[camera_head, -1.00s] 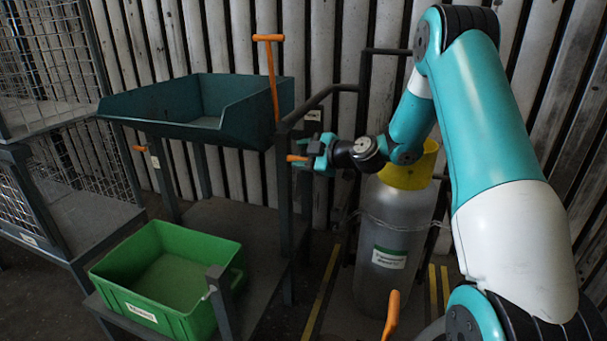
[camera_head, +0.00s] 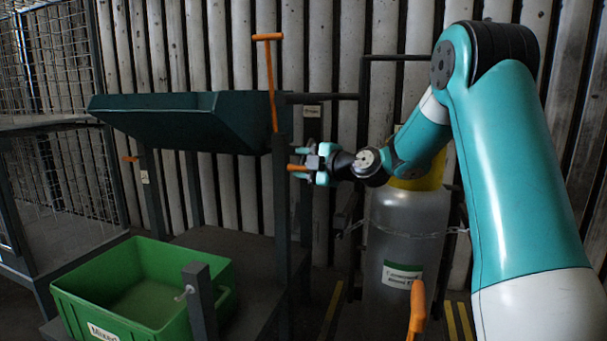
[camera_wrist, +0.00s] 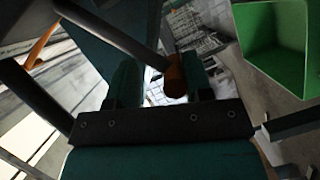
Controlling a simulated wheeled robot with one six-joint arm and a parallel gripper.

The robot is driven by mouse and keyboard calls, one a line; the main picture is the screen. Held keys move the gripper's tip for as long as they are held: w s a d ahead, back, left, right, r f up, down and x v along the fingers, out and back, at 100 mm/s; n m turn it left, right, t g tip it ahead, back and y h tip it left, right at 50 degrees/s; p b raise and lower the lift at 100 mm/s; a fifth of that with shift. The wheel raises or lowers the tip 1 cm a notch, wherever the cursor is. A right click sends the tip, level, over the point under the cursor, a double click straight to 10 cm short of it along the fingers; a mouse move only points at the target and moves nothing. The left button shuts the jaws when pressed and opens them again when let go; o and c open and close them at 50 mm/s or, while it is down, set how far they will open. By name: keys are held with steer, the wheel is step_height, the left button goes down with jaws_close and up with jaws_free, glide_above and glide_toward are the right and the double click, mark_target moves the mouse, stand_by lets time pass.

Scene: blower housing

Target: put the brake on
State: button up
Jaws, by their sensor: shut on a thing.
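My gripper (camera_head: 318,163) is in front of the cart's right post, below the dark rail. It is shut on an orange-tipped lever handle (camera_head: 298,168), whose end sticks out to the left. In the wrist view, a dark bar runs from the upper left to the orange-brown handle end (camera_wrist: 176,75) between my fingers (camera_wrist: 162,85). Part of the handle is hidden by the fingers. No marking that I can read tells whether this is the brake. A tall orange T-shaped lever (camera_head: 270,80) stands upright beside the teal tipping bin (camera_head: 180,120).
A green crate (camera_head: 215,275) sits low on the cart. A grey cylinder (camera_head: 405,225) with a yellow top (camera_head: 425,180) stands to the right behind a chain. Another orange handle (camera_head: 417,308) is near the front. Wire mesh racking (camera_head: 55,180) stands at left.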

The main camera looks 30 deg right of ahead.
steer(key=shift+d, duration=0.4)
steer(key=o, duration=1.3)
steer(key=shift+w, duration=0.1)
steer(key=shift+a, duration=0.1)
steer(key=v, duration=1.7)
steer(key=shift+s+f+p, duration=0.15)
steer(key=shift+s+p, duration=0.1)
steer(key=shift+p, duration=0.05)
